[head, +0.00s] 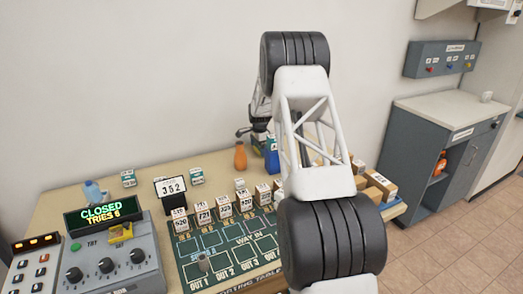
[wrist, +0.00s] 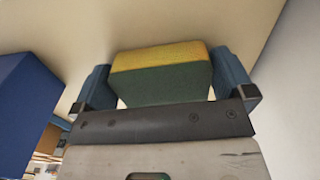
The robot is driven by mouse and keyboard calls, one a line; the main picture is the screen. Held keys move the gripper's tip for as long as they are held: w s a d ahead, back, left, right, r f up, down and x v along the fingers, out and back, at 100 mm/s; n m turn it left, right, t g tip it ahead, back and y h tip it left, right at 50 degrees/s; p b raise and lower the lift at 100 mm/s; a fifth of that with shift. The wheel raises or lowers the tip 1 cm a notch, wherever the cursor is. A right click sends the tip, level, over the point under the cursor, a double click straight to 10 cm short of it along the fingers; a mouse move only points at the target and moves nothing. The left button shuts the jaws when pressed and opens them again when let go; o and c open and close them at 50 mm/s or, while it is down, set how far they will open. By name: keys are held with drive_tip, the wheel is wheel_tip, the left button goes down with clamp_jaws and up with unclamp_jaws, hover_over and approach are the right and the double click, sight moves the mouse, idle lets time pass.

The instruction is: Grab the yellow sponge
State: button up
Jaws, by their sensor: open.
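The yellow sponge (wrist: 160,58) is a block with a yellow layer and a dark green layer. In the wrist view it sits between the two blue finger pads of my gripper (wrist: 161,82). The jaws are open, with the pads to the left and right of the sponge. A narrow gap shows beside the left pad; on the right, pad and sponge look very close, and I cannot tell if they touch. I cannot make out the sponge in the head view, where my arm covers part of the table.
A blue box (wrist: 22,105) stands left of my gripper in the wrist view. A wall (head: 150,80) rises behind.

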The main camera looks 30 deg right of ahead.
drive_tip(key=shift+c, duration=0.2)
idle(0.3)
drive_tip(key=c, duration=0.5)
drive_tip(key=shift+r, duration=0.1)
drive_tip(key=shift+r, duration=4.95)
